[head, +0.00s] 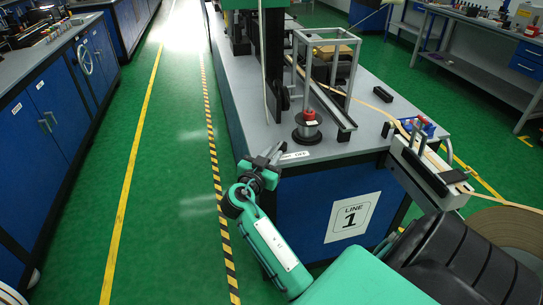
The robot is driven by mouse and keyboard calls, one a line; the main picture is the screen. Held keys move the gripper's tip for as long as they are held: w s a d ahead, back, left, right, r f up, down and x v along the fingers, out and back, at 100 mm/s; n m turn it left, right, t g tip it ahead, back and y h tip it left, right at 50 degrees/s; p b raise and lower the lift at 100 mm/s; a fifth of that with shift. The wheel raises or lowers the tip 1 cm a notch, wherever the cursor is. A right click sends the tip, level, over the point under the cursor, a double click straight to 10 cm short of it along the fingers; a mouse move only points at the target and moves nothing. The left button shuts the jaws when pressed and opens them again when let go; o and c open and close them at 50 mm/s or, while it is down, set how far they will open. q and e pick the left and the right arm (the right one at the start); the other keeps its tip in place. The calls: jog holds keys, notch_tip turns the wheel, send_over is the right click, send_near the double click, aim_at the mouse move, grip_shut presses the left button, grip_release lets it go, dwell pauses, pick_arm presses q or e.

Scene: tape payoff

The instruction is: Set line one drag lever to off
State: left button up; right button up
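My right gripper (271,156) is at the near left corner of the line one bench, beside a small white label (294,155) on the bench edge. The label's lettering is too small to read fully. Dark parts overlap around the fingertips, so I cannot separate the drag lever from the gripper, nor see whether the fingers touch it or are closed. The bench's blue front panel carries a white sign (353,217) reading "LINE 1". My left gripper is out of view.
On the bench top (352,145) stand a small dark spool (307,126), a metal frame (327,60) and a black block (383,94). A tape guide (428,168) and large tape roll (507,235) are at the right. Green floor (175,190) is clear at left.

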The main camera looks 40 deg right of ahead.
grip_shut()
